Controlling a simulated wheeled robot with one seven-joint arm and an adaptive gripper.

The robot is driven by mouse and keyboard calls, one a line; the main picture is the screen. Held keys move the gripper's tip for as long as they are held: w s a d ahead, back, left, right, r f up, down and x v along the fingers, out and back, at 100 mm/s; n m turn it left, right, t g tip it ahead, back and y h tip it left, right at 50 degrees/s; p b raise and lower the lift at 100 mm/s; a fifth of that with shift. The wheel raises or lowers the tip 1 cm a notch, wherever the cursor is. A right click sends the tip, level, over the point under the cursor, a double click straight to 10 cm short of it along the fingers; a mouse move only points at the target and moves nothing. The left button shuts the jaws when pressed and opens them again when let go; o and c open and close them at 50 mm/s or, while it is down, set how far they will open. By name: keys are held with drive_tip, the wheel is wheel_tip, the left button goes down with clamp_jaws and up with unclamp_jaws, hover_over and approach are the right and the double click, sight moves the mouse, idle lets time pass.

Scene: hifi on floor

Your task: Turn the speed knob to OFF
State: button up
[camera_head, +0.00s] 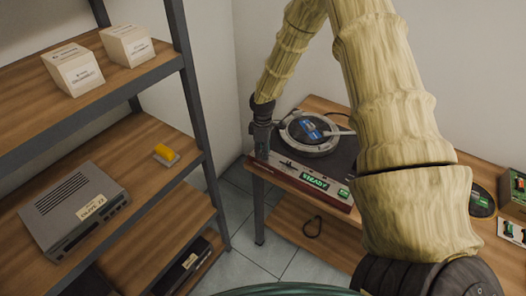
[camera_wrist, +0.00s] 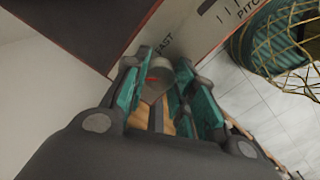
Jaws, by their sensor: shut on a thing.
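The turntable (camera_head: 322,170) stands on a wooden bench, with a dark top, a round platter with a blue label, and a pale front panel with a green "STEADY" sign. My gripper (camera_head: 261,150) is at the panel's left front corner in the head view and hides the knob there. In the wrist view, my gripper (camera_wrist: 160,72) has its teal fingers on both sides of a round grey knob (camera_wrist: 157,82) with a red mark. It is shut on the knob. "FAST" and part of "PITCH" show on the panel; no OFF mark is visible.
A metal-framed shelf (camera_head: 195,130) stands at the left with white boxes (camera_head: 75,70), a grey device (camera_head: 75,208) and a yellow block (camera_head: 165,153). A wall is close behind the turntable. Tiled floor (camera_head: 255,265) is open between shelf and bench.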

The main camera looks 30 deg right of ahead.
drive_tip(key=m+b, duration=0.1)
drive_tip(key=m, duration=0.3)
drive_tip(key=shift+w, duration=0.1)
drive_tip(key=shift+r+m+b, duration=0.1)
drive_tip(key=shift+m+b, duration=0.2)
drive_tip(key=shift+m, duration=1.2)
drive_tip(key=shift+w, duration=0.1)
drive_tip(key=o, duration=1)
drive_tip(key=shift+o, duration=0.2)
wheel_tip(320, 180, up, 12)
